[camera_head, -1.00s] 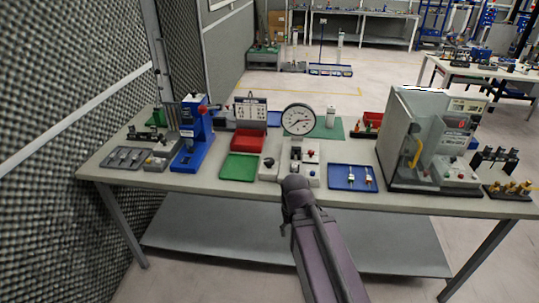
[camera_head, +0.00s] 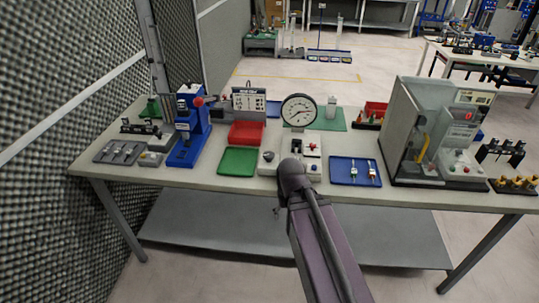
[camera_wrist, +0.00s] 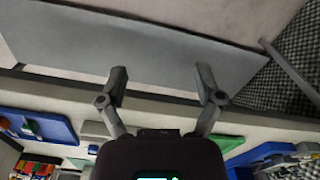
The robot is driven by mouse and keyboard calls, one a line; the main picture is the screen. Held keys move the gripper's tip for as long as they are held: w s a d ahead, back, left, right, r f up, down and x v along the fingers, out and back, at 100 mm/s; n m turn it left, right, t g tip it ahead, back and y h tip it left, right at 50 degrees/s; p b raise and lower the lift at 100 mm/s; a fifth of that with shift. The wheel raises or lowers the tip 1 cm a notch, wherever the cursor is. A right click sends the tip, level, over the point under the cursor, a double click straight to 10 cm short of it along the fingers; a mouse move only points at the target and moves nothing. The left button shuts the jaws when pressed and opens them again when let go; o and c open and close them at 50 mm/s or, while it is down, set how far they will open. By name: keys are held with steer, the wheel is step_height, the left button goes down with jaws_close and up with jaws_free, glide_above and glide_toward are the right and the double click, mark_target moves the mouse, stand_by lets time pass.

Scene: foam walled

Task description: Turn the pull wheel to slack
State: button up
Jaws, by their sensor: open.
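A grey unit with a dark round knob (camera_head: 268,156) stands at the middle of the table's front edge. I cannot tell whether this knob is the pull wheel. A blue press-like stand (camera_head: 188,125) is at the left. In the wrist view my gripper (camera_wrist: 163,82) is open and empty, its fingers apart over the lower shelf and table edge. In the head view my arm hides part of the control box, and the gripper is not clearly visible.
The table (camera_head: 225,183) also bears a green tray (camera_head: 238,161), a red bin (camera_head: 246,133) and a blue tray (camera_head: 355,172) with small parts. A tall grey machine (camera_head: 418,125) stands at the right. A foam wall (camera_head: 60,120) closes off the left.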

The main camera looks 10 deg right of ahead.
steer(key=w+r+m+p, duration=0.4)
steer(key=w+m, duration=0.2)
steer(key=w, duration=0.1)
steer(key=w+r+m+p, duration=0.3)
steer(key=w+r+m, duration=0.15)
steer(key=w, duration=0.35)
step_height(320, 180, up, 6)
steer(key=m+p, duration=0.7)
steer(key=m, duration=0.7)
glide_above(268, 154)
steer(key=shift+n, duration=0.25)
steer(key=shift+f, duration=0.2)
step_height(268, 154, down, 13)
steer(key=b, duration=1.3)
steer(key=shift+f, duration=0.15)
